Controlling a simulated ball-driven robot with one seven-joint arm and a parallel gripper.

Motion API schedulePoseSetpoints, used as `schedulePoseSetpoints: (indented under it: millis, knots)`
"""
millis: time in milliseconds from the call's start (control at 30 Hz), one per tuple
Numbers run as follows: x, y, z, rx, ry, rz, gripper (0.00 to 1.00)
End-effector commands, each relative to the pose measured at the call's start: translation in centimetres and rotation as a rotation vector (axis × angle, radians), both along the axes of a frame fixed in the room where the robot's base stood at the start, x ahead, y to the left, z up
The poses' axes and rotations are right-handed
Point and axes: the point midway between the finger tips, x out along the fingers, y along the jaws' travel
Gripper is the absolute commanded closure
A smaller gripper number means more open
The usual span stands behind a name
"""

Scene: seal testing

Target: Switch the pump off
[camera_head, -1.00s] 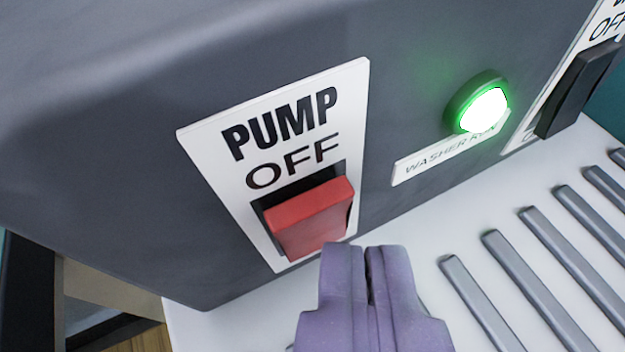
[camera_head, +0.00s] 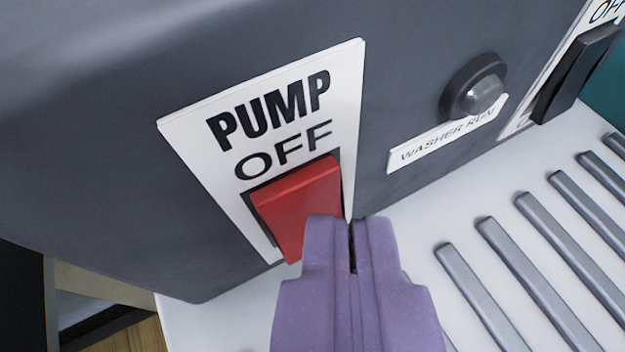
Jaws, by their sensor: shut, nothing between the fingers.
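The pump switch is a red rocker (camera_head: 296,200) on a white plate (camera_head: 200,135) marked PUMP and OFF, on the front of a dark grey housing. Its upper end, by the word OFF, sits in close to the plate, and its lower end appears to stand out. My gripper (camera_head: 350,222), purple, is shut and empty. Its tips are in front of the rocker's lower right part and hide that corner. I cannot tell whether they touch it.
A black rocker (camera_head: 576,72) on another plate is at the upper right. A white surface with several grey bars (camera_head: 510,265) lies below right.

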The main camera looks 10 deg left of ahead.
Motion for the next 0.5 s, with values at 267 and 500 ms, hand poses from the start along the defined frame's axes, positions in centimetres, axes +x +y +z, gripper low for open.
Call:
schedulePoseSetpoints:
  millis: [267,500]
  knots:
    - [-0.3,-0.1,-0.1,-0.001,0.001,0.001,1.00]
    - [-1.2,-0.7,-0.2,0.000,0.000,0.000,1.00]
